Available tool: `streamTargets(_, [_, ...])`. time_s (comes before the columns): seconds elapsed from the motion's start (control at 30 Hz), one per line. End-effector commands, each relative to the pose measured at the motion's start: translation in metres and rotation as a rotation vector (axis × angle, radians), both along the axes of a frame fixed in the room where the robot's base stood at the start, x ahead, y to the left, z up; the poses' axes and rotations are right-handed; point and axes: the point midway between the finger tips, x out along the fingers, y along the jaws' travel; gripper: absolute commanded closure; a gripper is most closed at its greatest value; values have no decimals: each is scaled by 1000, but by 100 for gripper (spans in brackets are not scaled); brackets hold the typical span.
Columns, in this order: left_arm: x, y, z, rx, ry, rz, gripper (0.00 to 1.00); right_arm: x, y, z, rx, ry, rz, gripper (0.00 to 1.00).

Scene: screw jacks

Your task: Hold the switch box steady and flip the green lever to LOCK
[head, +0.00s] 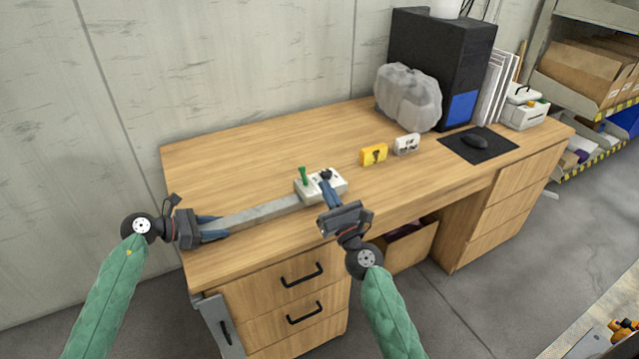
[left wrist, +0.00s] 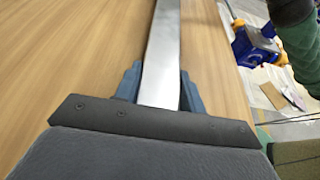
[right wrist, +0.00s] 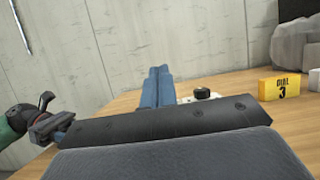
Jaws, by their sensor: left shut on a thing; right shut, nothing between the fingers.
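The switch box (head: 338,187) is a small white box on the desk with a green lever (head: 303,175) standing up at its left end and a dark knob (head: 326,174). A long grey metal bar (head: 262,212) runs left from the box. My left gripper (head: 213,228) is shut on this bar, which also shows between its fingers in the left wrist view (left wrist: 164,50). My right gripper (head: 328,190) is shut and empty, its tips at the front of the box; contact is unclear. In the right wrist view its fingers (right wrist: 157,85) hide most of the box and the lever.
A yellow block (head: 372,155) marked DIAL 3 and a white block (head: 407,144) stand right of the box. Further back are a grey wrapped bundle (head: 407,97), a black computer tower (head: 425,50) and a mouse on a mat (head: 500,150). The desk behind the bar is clear.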

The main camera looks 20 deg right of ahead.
Motion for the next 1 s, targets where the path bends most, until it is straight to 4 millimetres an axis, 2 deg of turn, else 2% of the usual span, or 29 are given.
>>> streamTargets(0.1, [0,0,0,0,0,-1,100,-14,-2,1,-1,1,0,100])
streamTargets(0.23, [0,0,0,0,0,0,100,-22,-4,3,-1,0,0,100])
streamTargets(0.7, [0,0,0,0,0,0,100,-25,-4,3,-1,0,0,100])
streamTargets(0.73, [0,0,0,0,0,0,56,-25,-4,3,-1,0,0,100])
streamTargets(0.83, [0,0,0,0,0,0,37,-25,-4,3,-1,0,0,100])
streamTargets(1.0, [0,0,0,0,0,0,35,-25,-4,3,0,0,0,100])
